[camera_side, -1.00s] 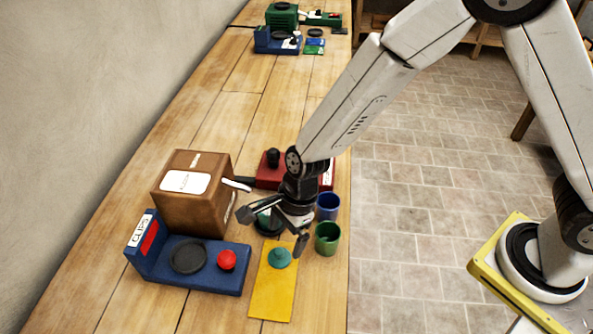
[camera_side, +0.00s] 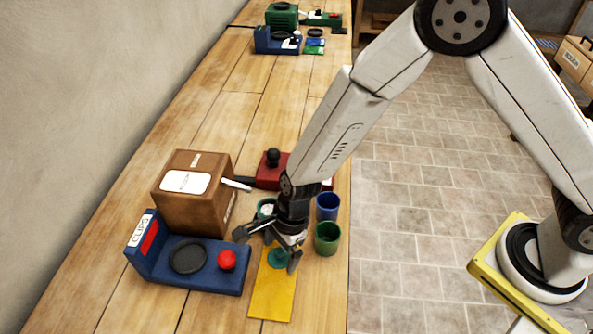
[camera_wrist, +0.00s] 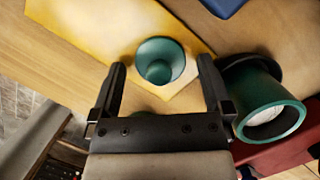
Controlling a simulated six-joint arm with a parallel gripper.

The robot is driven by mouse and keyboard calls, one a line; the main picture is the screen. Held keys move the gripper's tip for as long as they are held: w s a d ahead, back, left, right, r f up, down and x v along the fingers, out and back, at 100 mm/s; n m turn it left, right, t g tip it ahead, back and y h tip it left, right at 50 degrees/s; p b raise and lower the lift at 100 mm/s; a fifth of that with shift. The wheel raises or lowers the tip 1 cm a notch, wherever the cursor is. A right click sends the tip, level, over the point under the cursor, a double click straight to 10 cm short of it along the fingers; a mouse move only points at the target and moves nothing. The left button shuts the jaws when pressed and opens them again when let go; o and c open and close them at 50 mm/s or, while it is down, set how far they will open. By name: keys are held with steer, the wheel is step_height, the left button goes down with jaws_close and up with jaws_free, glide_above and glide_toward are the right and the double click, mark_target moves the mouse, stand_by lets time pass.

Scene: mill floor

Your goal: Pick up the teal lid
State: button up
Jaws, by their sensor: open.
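The teal lid (camera_side: 277,259) is a small round, cone-like piece lying on the yellow mat (camera_side: 272,298), near the mat's far end. In the wrist view the lid (camera_wrist: 160,60) shows between and just beyond the fingertips. My gripper (camera_side: 268,249) is open above the lid, its fingers spread to either side; it also shows in the wrist view (camera_wrist: 162,72). Nothing is held. My gripper partly covers the lid in the side view, and the exact height gap cannot be told.
A teal cup (camera_wrist: 272,118) stands on a dark disc close by one finger. A blue cup (camera_side: 328,206) and a green cup (camera_side: 327,239) stand to the right. A blue clips station (camera_side: 205,277), a brown box (camera_side: 192,213) and a red device (camera_side: 267,178) are around.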

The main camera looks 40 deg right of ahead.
steer(key=c, duration=1.2)
steer(key=shift+r, duration=0.15)
steer(key=shift+r, duration=0.65)
steer(key=s+d+r, duration=0.5)
steer(key=s+r, duration=0.5)
steer(key=shift+d+r, duration=0.25)
steer(key=shift+d, duration=0.15)
steer(key=shift+s+d+r, duration=0.25)
steer(key=shift+s+d, duration=0.05)
steer(key=shift+s, duration=0.25)
steer(key=shift+s+d+r, duration=0.25)
steer(key=shift+s, duration=0.3)
